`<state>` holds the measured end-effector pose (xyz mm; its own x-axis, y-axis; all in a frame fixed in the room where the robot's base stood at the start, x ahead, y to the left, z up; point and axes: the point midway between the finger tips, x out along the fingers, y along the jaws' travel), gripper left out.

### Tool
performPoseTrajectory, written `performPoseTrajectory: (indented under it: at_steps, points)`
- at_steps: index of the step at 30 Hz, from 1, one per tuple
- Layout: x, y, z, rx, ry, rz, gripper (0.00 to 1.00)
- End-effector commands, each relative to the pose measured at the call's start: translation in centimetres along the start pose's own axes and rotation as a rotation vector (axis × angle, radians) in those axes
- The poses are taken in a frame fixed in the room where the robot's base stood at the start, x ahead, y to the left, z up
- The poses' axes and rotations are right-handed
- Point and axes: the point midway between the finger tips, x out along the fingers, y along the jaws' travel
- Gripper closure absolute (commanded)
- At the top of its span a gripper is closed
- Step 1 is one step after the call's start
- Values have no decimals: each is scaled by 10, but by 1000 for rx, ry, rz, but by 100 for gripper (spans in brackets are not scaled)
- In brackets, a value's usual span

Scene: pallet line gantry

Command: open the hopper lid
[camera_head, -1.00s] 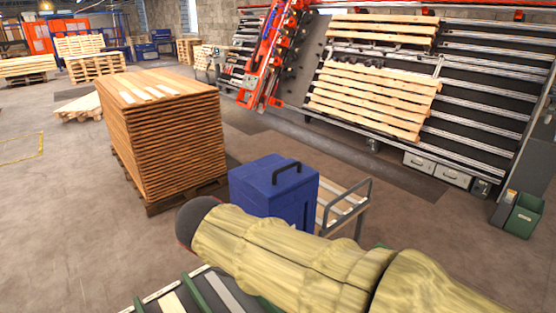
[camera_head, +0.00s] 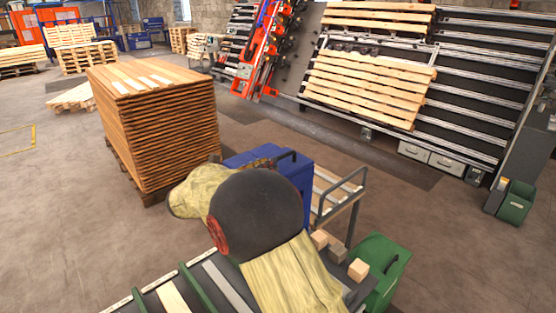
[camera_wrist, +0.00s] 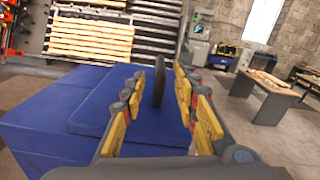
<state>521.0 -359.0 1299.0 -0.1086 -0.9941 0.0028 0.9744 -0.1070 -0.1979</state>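The blue hopper (camera_head: 306,180) stands in the middle of the head view, partly hidden behind my arm. Its lid (camera_wrist: 85,112) is flat and looks closed. The dark handle (camera_head: 284,156) stands up from the lid; in the wrist view the handle (camera_wrist: 159,85) is seen nearly end-on. My gripper (camera_wrist: 160,76) is open, with one yellow-padded finger on each side of the handle. The fingers look apart from it. I cannot tell how deep the handle sits between them. In the head view my arm mostly hides the gripper.
A tall stack of wooden boards (camera_head: 160,130) stands left of the hopper. A metal-railed cart (camera_head: 335,190) stands close at its right. Small wood blocks (camera_head: 358,269) and a green bin (camera_head: 385,262) lie nearer. Floor (camera_head: 70,210) on the left is clear.

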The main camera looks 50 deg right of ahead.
Motion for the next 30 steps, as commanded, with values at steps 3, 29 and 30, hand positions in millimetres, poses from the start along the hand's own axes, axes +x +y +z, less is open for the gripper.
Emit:
performPoseTrajectory:
  at_steps: [3, 29, 30]
  points:
    - [20, -1, -1, 2, 1, -3, 70]
    - [56, 0, 0, 3, 2, 1, 83]
    - [56, 0, 0, 3, 2, 1, 85]
